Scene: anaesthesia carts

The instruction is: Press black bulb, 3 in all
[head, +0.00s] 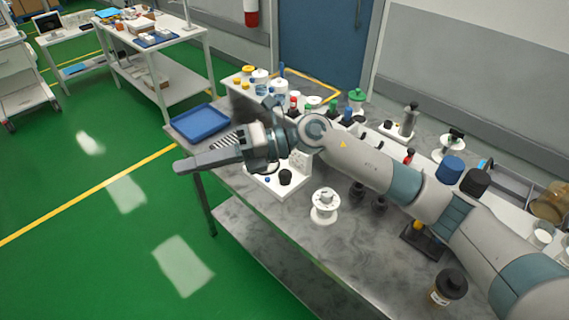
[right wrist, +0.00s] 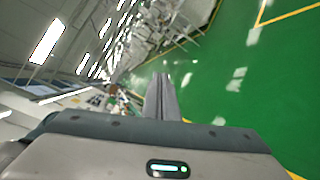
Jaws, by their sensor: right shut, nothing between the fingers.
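A small black rounded piece (head: 285,177), which may be the black bulb, sits on a white board (head: 264,190) near the table's left front edge. Other dark pieces also stand on the table, so I cannot be sure which is the bulb. My right gripper (head: 183,168) reaches out left past the table edge, over the green floor, apart from the black piece. Its fingers are together and empty; they also show shut in the right wrist view (right wrist: 162,97). My right arm hides part of the board and the table behind it. My left gripper is not in view.
A blue tray (head: 197,122) lies at the table's left end. A white spool-like piece (head: 325,206) stands right of the board. Two dark jars (head: 357,192) are beside my arm. A black-capped jar (head: 450,286) stands at the front right.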

